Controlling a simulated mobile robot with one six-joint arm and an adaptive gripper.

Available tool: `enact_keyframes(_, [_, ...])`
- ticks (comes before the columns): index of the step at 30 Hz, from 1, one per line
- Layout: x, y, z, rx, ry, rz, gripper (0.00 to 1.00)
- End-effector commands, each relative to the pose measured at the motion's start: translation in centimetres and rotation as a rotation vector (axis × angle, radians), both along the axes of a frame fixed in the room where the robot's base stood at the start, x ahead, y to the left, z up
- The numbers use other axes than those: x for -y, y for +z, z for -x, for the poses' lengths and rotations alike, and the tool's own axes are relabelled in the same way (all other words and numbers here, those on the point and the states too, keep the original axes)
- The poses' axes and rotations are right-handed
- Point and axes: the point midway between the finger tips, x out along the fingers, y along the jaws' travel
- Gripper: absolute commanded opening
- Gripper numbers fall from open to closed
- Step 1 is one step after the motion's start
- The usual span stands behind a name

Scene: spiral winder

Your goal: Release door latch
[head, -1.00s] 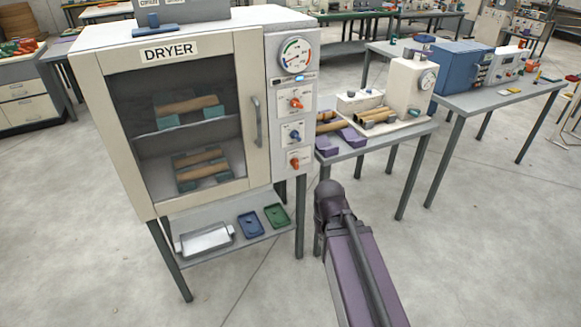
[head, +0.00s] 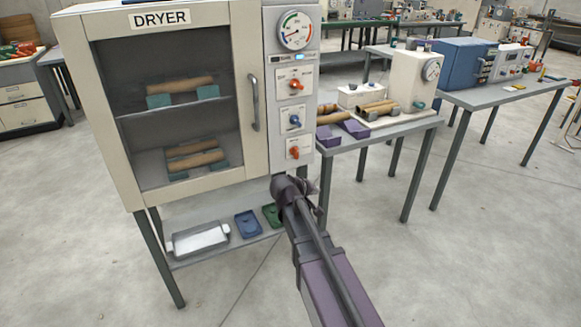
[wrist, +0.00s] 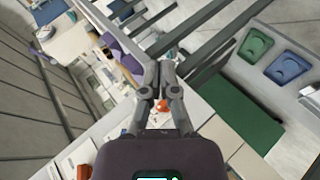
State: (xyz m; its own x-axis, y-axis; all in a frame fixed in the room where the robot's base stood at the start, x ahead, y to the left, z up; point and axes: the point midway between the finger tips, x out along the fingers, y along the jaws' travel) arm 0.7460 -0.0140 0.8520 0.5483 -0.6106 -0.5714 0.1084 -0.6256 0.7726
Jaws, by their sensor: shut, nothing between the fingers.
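The cream dryer (head: 200,201) stands at the left in the head view, its windowed door closed. A grey vertical bar handle (head: 253,102) is on the door's right edge; I cannot make out a separate latch. My arm reaches up just below the dryer's lower right corner, and its end mostly hides my gripper in that view. In the wrist view my gripper (wrist: 161,68) is shut and empty, with its fingers close together. I see no contact with the handle.
Right of the door is a control panel with a gauge (head: 295,30) and knobs. A shelf below holds a metal tray (head: 198,240) and a blue tray (head: 248,223). A table (head: 410,126) with brown rolls stands to the right. Open floor lies in front.

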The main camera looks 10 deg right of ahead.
Motion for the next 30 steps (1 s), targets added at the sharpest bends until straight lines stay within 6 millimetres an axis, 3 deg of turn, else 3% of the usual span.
enact_keyframes(1, [-0.9,-1.2,-1.8,0.028,0.036,0.054,0.0])
enact_keyframes(6, [-3.9,-1.1,-6.3,0.124,0.169,0.248,0.0])
enact_keyframes(13, [-9.2,-0.9,-10.9,0.223,0.344,0.483,0.0])
enact_keyframes(21, [-12.9,-0.5,-13.0,0.274,0.452,0.624,0.0])
enact_keyframes(30, [-13.1,-0.3,-13.1,0.278,0.46,0.638,0.0])
